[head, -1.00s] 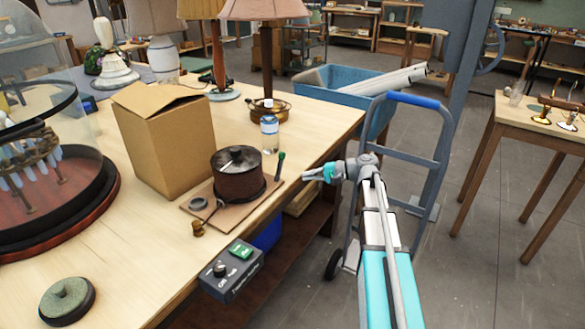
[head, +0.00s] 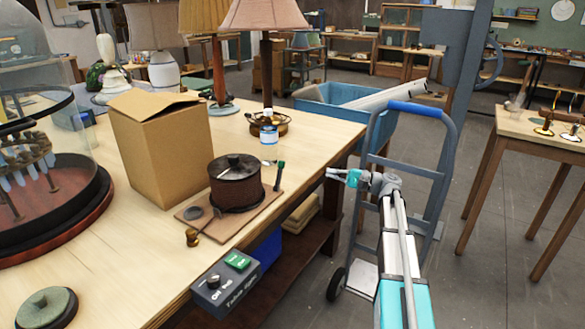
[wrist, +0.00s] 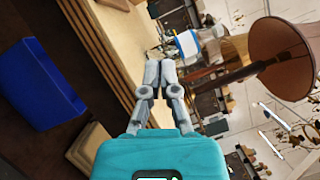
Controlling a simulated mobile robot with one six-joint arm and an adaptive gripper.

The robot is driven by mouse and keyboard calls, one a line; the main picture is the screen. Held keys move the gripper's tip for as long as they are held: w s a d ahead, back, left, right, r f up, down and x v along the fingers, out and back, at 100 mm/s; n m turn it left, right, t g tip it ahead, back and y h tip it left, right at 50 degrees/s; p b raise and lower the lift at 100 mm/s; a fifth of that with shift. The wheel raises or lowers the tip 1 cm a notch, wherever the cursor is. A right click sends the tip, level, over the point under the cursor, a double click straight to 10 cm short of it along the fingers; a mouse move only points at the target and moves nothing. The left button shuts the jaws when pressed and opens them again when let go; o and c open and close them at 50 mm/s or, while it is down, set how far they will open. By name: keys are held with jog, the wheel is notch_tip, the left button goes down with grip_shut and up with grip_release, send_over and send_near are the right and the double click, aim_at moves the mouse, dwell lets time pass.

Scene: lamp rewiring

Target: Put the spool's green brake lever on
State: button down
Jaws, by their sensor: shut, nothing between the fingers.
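The dark brown spool (head: 236,184) stands on a thin wooden board (head: 262,210) near the table's right edge in the head view. A thin upright dark stick with a green top, seemingly the green brake lever (head: 280,175), stands beside the spool at the board's right back corner. How it is attached is too small to tell. My gripper (head: 328,173) is past the table edge, to the right of the lever and apart from it, pointing left. Its fingers are shut and empty. In the wrist view my gripper (wrist: 160,70) shows with its fingertips together; the spool and lever are not visible there.
A control box (head: 227,280) with a green switch sits at the table's front edge. A bottle (head: 269,143), a cardboard box (head: 160,150) and lamps stand behind the spool. A hand truck (head: 415,145) stands behind my arm. A blue bin (wrist: 42,85) shows in the wrist view.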

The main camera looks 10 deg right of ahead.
aim_at(279, 176)
jog(key=shift+a, duration=0.1)
jog(key=p+x, duration=0.1)
jog(key=x, duration=0.9)
jog(key=shift+a+p, duration=0.15)
jog(key=shift+p, duration=0.2)
jog(key=shift+s+a+r+p, duration=0.2)
jog(key=shift+s+a+r, duration=0.05)
jog(key=shift+a, duration=0.2)
jog(key=shift+s+a+r+p, duration=0.2)
jog(key=shift+a+r, duration=0.05)
jog(key=shift+a, duration=0.2)
jog(key=shift+s+a+r, duration=0.15)
jog(key=shift+a, duration=0.55)
